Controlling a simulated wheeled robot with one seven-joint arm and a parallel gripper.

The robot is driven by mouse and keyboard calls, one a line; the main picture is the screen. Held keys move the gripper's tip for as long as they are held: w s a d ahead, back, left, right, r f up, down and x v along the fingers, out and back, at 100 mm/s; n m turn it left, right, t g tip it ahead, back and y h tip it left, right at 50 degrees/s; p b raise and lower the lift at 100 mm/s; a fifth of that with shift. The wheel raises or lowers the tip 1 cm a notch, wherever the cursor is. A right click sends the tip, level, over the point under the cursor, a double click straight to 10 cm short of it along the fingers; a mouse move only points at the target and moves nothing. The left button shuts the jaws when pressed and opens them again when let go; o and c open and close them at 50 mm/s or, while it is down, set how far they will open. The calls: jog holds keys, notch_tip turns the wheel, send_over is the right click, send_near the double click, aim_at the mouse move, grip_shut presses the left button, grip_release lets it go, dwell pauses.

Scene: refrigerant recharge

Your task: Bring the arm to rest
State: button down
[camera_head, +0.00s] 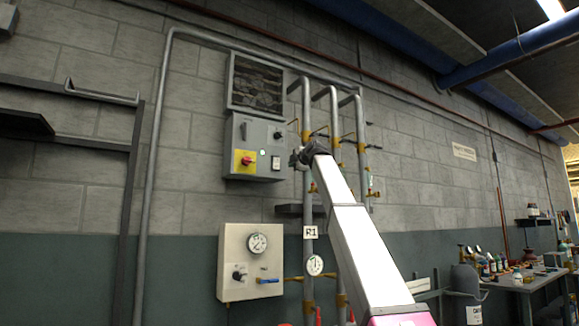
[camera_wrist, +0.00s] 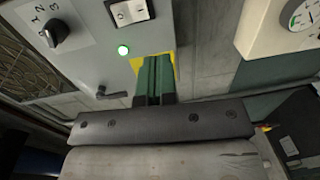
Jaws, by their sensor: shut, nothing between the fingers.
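My gripper (camera_head: 296,158) is at the end of my raised white arm, in front of the wall pipes and just right of the grey control box (camera_head: 236,133) in the head view. In the wrist view my gripper's green fingers (camera_wrist: 156,62) are together with nothing between them. They point at the control box and cover much of its yellow plate (camera_wrist: 172,64). The red knob (camera_head: 246,161) on this plate shows in the head view and is hidden in the wrist view. I cannot tell whether the fingers touch the box.
Vertical grey pipes (camera_head: 334,115) with yellow fittings run close behind my wrist. A beige panel (camera_head: 235,285) with a gauge and blue-handled valve hangs below the box. A metal rack (camera_head: 133,185) stands left. A workbench (camera_head: 531,282) with bottles is far right.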

dwell(0.5)
